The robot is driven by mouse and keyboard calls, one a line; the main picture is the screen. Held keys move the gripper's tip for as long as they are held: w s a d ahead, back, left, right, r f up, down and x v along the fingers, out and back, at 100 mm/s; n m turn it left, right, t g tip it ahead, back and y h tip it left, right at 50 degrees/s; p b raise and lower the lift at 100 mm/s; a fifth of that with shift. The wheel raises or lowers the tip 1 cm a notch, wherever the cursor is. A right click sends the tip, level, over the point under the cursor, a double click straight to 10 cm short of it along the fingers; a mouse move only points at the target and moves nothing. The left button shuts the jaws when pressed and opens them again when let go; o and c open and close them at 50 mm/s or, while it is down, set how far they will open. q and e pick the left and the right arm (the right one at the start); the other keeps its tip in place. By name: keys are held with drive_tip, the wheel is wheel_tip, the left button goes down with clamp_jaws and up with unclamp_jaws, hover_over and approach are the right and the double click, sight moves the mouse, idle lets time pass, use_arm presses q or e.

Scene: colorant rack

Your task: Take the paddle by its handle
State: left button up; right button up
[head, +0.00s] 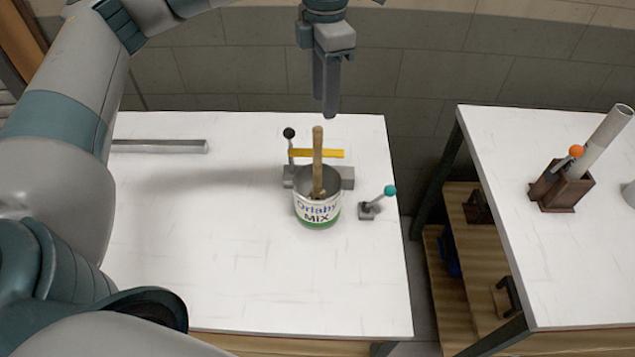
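The paddle has a pale wooden handle (317,150) that stands nearly upright out of an open paint can (317,212) labelled "Orlaby MIX". The paddle's lower end is hidden inside the can. My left gripper (330,112) points down from the top of the picture. Its fingertips appear just above and slightly right of the handle's top, with a small gap in the picture. I see the fingers edge-on, so their opening does not show. Nothing is visible in them. My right gripper is out of view.
Behind the can is a grey clamp (347,176) with a yellow bar (330,153) and a black-knobbed lever (289,133). A teal-knobbed lever (389,191) stands right. A grey bar (160,146) lies left. The white table (250,280) is clear in front.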

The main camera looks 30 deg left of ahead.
use_arm(q)
drive_tip(key=p, duration=0.5)
approach(318, 154)
wheel_tip(318, 154, down, 5)
drive_tip(key=w, duration=0.1)
drive_tip(key=shift+d+f, duration=0.25)
drive_tip(key=shift+f, duration=0.3)
drive_tip(key=f+p, duration=0.2)
drive_tip(key=a+f+p, duration=0.1)
drive_tip(key=f, duration=0.2)
drive_tip(key=shift+f+p, duration=0.1)
drive_tip(key=shift+p, duration=0.25)
drive_tip(key=shift+s, duration=0.1)
clamp_jaws()
